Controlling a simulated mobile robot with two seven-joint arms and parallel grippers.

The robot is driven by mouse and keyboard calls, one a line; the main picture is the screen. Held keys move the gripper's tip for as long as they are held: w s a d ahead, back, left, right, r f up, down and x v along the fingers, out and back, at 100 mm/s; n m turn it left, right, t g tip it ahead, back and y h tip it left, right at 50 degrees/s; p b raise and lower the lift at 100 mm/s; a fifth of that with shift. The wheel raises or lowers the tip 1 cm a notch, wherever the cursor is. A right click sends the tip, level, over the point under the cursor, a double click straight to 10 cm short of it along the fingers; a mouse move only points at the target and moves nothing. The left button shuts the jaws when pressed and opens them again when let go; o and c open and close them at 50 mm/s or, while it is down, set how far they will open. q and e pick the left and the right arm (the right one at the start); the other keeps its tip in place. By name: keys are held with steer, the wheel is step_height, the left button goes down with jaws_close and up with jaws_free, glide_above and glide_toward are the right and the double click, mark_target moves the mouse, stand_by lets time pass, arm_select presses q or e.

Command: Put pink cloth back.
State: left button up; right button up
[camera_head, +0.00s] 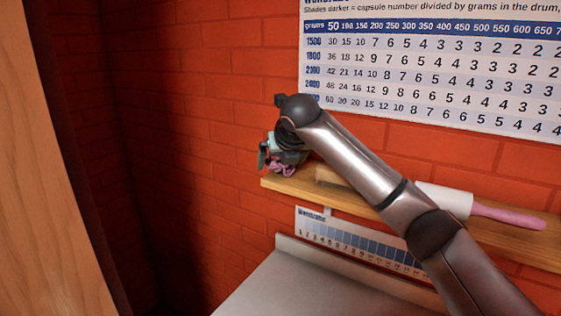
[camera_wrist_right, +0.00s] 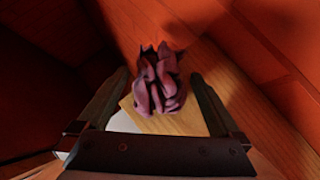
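The pink cloth (camera_head: 284,169) is a crumpled bundle at the left end of the wooden shelf, mostly hidden behind my right gripper in the head view. In the right wrist view the cloth (camera_wrist_right: 158,82) looks dark pink and bunched, resting on the shelf end. My right gripper (camera_head: 270,158) is over that shelf end. In its wrist view the two fingers (camera_wrist_right: 158,75) are spread wide, one on each side of the cloth, with gaps showing. I cannot tell how far the tips are from the cloth in depth. My left gripper is not in view.
The wooden shelf (camera_head: 505,236) runs along the red brick wall (camera_head: 215,60). A white roll with a pink handle (camera_head: 508,215) lies on it to the right. A chart (camera_head: 430,70) hangs above. A pale surface (camera_head: 290,285) lies below, and a wooden panel (camera_head: 50,200) stands at left.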

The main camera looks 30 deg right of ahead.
steer(key=shift+s+a+r, duration=0.1)
steer(key=shift+s+r, duration=0.15)
steer(key=shift+r, duration=0.25)
steer(key=b+v, duration=0.1)
steer(key=v, duration=1)
steer(key=shift+s, duration=0.2)
